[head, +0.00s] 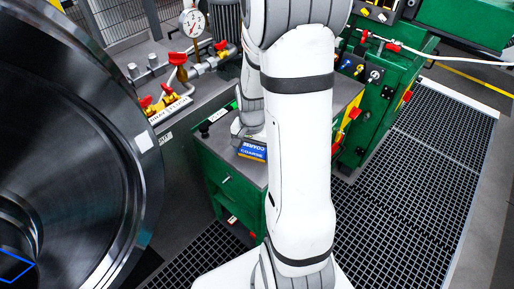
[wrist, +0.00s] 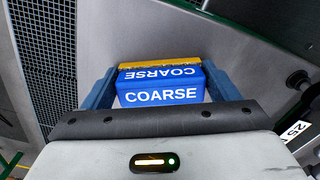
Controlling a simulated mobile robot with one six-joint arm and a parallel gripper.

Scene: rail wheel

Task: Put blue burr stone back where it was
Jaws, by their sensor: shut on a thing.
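The blue burr stone (wrist: 160,90) is a blue block with white COARSE lettering and a yellow-orange strip along one edge. In the wrist view it sits between the two fingers of my gripper (wrist: 161,76), which is shut on it. In the head view the stone (head: 252,151) shows over the grey top of a green cabinet (head: 226,178), just left of my white arm. My gripper is largely hidden behind my arm there. I cannot tell whether the stone touches the grey top or hangs just above it.
A large dark metal wheel (head: 75,160) fills the left of the head view. A pressure gauge (head: 192,22) and red-handled valves (head: 178,58) stand behind the cabinet. A green machine (head: 385,85) with knobs is at right. Dark floor grating (head: 420,190) lies open at right.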

